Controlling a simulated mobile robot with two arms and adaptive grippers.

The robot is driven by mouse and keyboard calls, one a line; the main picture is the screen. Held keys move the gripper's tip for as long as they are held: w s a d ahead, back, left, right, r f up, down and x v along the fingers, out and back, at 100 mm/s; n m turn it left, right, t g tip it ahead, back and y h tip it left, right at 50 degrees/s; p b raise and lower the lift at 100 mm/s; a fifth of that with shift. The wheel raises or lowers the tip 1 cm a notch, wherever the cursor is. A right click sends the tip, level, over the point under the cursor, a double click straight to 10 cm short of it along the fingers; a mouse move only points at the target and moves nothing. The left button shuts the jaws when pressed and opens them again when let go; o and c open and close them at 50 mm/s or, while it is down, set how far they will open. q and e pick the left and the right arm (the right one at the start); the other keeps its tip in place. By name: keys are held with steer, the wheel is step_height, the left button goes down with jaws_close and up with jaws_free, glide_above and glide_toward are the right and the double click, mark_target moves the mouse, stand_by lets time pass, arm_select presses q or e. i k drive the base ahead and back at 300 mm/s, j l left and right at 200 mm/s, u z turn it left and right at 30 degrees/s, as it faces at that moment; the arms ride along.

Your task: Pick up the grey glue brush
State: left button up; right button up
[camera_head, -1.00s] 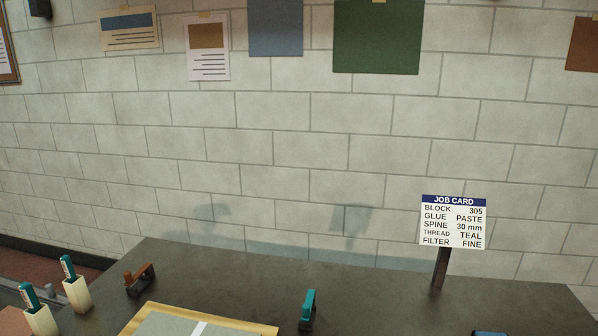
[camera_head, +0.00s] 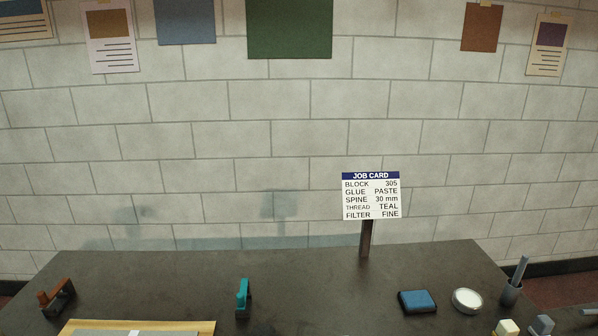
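A grey handle (camera_head: 520,268) stands tilted in a small dark grey cup (camera_head: 511,294) near the table's right edge. It may be the grey glue brush; its lower end is hidden in the cup, so I cannot tell for certain.
The dark table (camera_head: 320,275) holds a round white dish (camera_head: 466,301), a blue pad (camera_head: 417,302), a teal-topped tool (camera_head: 243,298), a brown tool (camera_head: 57,295) and a yellow-edged board (camera_head: 190,327). A job card (camera_head: 371,196) stands on a post. The table's middle back is clear.

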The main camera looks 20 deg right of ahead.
mark_target(518, 272)
steer(key=z, duration=1.8)
steer(key=u, duration=1.9)
steer(key=z, duration=1.9)
steer(key=i+l, duration=0.1)
steer(key=l, duration=0.4)
steer(key=i+l, duration=0.15)
steer(key=l, duration=0.35)
steer(key=i+l, duration=0.1)
steer(key=l, duration=0.45)
steer(key=i+l+u, duration=0.1)
steer(key=l, duration=0.4)
steer(key=i+l, duration=0.15)
steer(key=l, duration=0.35)
